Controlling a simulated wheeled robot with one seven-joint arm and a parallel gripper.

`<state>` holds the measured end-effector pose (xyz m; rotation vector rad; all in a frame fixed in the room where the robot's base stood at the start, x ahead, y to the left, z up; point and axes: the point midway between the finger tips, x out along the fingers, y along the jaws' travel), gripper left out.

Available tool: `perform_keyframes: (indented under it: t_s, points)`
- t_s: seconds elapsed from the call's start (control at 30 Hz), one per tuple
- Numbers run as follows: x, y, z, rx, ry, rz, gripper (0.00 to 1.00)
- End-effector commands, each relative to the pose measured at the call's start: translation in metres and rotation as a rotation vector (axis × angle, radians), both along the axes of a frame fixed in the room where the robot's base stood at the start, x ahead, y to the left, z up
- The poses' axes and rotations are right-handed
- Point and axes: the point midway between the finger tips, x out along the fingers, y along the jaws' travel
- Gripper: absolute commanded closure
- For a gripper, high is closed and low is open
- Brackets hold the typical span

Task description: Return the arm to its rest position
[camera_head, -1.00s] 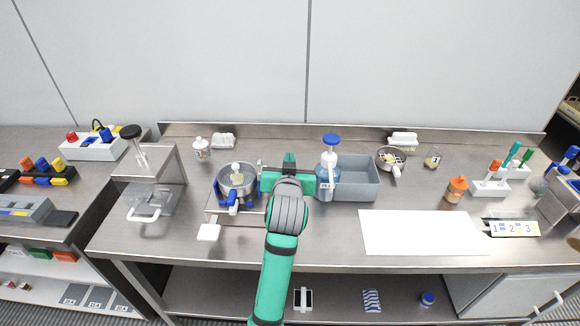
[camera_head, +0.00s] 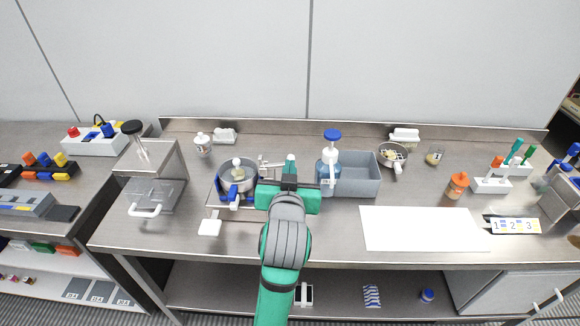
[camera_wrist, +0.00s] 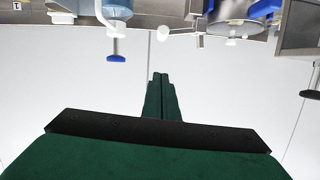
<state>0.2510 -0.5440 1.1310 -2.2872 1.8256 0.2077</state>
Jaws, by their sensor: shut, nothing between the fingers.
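My green arm reaches up from the bottom centre of the head view. My gripper (camera_head: 290,160) is over the bench between the steel drum device and the blue pump bottle. In the wrist view, my gripper (camera_wrist: 160,76) shows its two green fingers together with nothing held. The wrist view looks out at the pale wall, with the bench things upside down along the top edge.
A metal drum device with blue parts (camera_head: 238,178) stands left of my gripper. A pump bottle (camera_head: 328,172) and a grey bin (camera_head: 360,185) stand close on the right. A white sheet (camera_head: 420,230) lies farther right, clear of objects.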

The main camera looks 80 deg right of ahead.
Motion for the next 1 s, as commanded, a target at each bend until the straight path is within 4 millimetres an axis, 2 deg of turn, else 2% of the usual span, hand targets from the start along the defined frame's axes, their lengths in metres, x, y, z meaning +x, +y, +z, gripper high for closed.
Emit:
perform_keyframes:
  t_s: [0.4, 0.53, 0.67, 0.77, 1.0]
  points:
    - [-0.001, -0.001, 0.0, 0.0, 0.0, -0.002, 1.0]
    - [0.005, 0.002, -0.005, -0.007, 0.015, 0.013, 1.0]
    - [0.025, 0.014, -0.021, -0.037, 0.061, 0.062, 1.0]
    - [0.048, 0.031, -0.039, -0.073, 0.107, 0.127, 1.0]
    - [0.099, 0.085, -0.087, -0.156, 0.196, 0.307, 1.0]
